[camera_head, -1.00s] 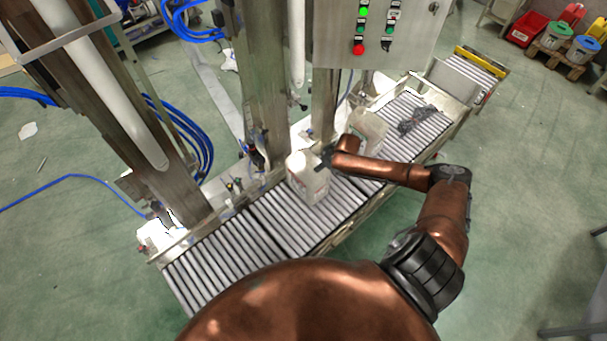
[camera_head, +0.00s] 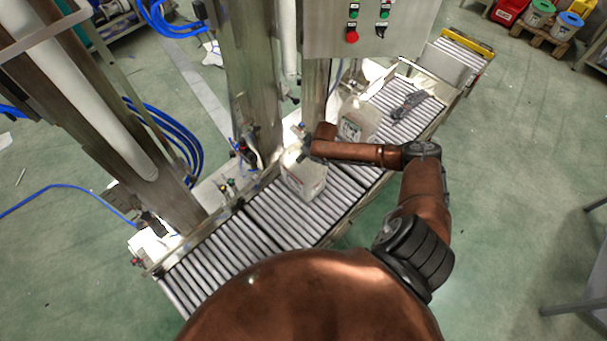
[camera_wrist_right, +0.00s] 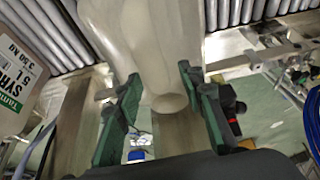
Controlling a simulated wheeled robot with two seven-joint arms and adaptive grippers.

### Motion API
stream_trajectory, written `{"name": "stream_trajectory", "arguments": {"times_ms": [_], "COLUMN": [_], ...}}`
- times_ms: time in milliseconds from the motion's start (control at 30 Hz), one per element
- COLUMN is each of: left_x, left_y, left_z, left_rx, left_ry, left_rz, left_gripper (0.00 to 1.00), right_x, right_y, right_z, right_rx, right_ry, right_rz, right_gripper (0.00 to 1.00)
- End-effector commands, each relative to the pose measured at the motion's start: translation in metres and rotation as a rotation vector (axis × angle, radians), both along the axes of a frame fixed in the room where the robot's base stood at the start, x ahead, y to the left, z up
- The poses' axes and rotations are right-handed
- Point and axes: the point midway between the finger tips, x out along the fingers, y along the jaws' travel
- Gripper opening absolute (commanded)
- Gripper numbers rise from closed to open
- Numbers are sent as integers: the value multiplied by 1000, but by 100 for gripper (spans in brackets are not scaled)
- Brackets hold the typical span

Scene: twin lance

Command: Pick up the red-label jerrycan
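The red-label jerrycan (camera_head: 303,178) is white and stands upright on the roller conveyor in the head view. Its label shows small reddish marks. My right gripper (camera_head: 303,150) is at its top and hides the cap area there. In the right wrist view the pale jerrycan body (camera_wrist_right: 150,45) and its round cap (camera_wrist_right: 170,103) lie between the two green-padded fingers of my right gripper (camera_wrist_right: 165,108). The fingers are apart, with a gap visible beside the cap. My left gripper is not in view.
A second white jerrycan (camera_head: 357,118) with a green-marked label (camera_wrist_right: 18,80) stands further along the rollers. A dark object (camera_head: 410,105) lies beyond it. Steel posts (camera_head: 255,90) and a control panel (camera_head: 370,30) rise behind the conveyor. The near rollers (camera_head: 215,258) are clear.

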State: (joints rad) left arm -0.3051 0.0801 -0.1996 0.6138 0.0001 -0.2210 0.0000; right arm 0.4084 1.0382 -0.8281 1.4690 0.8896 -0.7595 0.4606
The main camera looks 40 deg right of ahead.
Motion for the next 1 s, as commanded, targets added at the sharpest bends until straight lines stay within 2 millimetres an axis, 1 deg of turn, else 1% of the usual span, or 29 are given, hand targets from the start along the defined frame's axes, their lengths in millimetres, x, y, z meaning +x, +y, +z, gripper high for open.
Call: {"name": "stream_trajectory", "arguments": {"times_ms": [133,267,767,800,1000], "left_x": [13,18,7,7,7], "left_y": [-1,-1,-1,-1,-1], "left_z": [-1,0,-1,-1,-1], "left_rx": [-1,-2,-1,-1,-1], "left_ry": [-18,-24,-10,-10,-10], "left_rz": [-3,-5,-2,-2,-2], "left_gripper": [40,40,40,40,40], "right_x": [2,2,2,2,2], "right_y": [0,0,0,0,0], "right_z": [-3,-2,-2,-2,-2], "right_rx": [0,0,0,0,0], "right_ry": [-1,-1,-1,-1,-1], "right_rz": [0,0,0,0,0], "right_gripper": [36,36,1,0,0]}}
